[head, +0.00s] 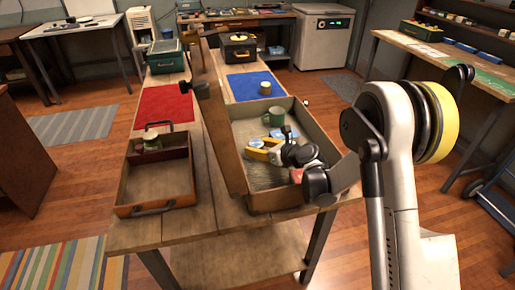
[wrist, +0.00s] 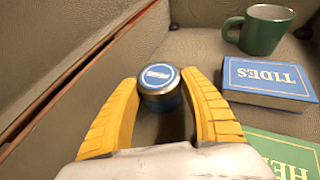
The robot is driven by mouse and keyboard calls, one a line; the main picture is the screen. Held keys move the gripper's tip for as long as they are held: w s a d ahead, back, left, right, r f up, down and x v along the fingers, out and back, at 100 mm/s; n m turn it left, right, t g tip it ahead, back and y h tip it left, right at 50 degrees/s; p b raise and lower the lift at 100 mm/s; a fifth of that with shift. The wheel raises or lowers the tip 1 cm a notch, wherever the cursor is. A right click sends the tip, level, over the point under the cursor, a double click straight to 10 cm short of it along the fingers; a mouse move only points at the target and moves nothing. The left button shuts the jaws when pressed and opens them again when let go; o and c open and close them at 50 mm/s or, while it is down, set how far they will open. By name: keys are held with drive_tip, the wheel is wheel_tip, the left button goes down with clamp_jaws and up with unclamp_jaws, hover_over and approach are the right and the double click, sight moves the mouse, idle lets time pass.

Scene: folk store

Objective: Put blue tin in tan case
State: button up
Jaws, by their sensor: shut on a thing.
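The blue tin (wrist: 160,80), round with a blue and white lid and a metal rim, is between the yellow fingers of my gripper (wrist: 163,84) in the wrist view. My gripper is shut on it. In the head view my gripper (head: 258,148) is down inside the open tan case (head: 238,181) on the wooden table, and I cannot make out the tin there. The tin is over the case's floor, near a side wall. I cannot tell whether it touches the floor.
The case also holds a green mug (wrist: 266,30), a blue TIDES book (wrist: 270,82) and a partly visible green book (wrist: 285,152). A brown open case (head: 157,210) stands to the left. Red (head: 163,106) and blue (head: 252,86) mats lie behind.

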drive_tip(key=shift+f, duration=0.15)
drive_tip(key=o, duration=1.2)
drive_tip(key=shift+r, duration=0.25)
drive_tip(key=p+v, duration=0.3)
drive_tip(key=v, duration=0.9)
drive_tip(key=shift+p, duration=0.35)
